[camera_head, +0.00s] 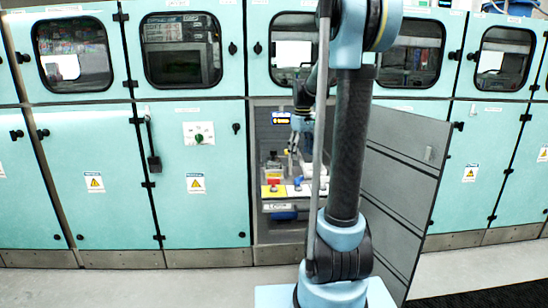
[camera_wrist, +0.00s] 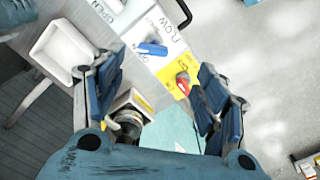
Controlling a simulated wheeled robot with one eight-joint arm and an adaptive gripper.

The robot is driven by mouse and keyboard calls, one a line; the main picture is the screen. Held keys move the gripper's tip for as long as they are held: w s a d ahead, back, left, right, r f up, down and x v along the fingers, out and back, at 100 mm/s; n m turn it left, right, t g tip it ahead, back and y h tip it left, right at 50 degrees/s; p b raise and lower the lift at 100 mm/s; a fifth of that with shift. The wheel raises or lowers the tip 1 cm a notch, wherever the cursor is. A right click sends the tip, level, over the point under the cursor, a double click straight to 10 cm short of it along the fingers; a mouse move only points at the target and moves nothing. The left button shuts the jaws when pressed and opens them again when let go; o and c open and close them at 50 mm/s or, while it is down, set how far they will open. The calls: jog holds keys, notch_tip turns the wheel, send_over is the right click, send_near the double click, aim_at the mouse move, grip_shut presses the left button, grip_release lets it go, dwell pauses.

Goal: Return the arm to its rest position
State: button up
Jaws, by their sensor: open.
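My gripper (camera_wrist: 160,62) is open and empty in the wrist view, its blue-padded fingers spread at the left and right. Between and beyond them are a red knob (camera_wrist: 183,82) on a yellow label and a blue handle (camera_wrist: 152,48) on a white label. In the head view my arm stands bent in front of the open cabinet bay (camera_head: 265,133), and its far end reaches toward the bay. My own arm link hides part of the bay, and the gripper's fingers are too small to make out there.
A grey cabinet door (camera_head: 402,175) stands swung open right of my arm. Teal cabinets (camera_head: 100,180) line the wall. In the wrist view a white tray (camera_wrist: 48,76) lies at left and a small open box (camera_wrist: 146,103) sits near the left finger. Floor at left is clear.

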jog(key=s+f+m+t, duration=0.1)
jog(key=s+m, duration=0.1)
jog(key=s, duration=0.8)
jog(key=s+f+m, duration=0.2)
jog(key=s, duration=0.8)
jog(key=s+f+m+t, duration=0.1)
jog(key=s+f+m, duration=0.2)
jog(key=s+f, duration=0.7)
jog(key=s, duration=0.3)
jog(key=shift+m, duration=0.3)
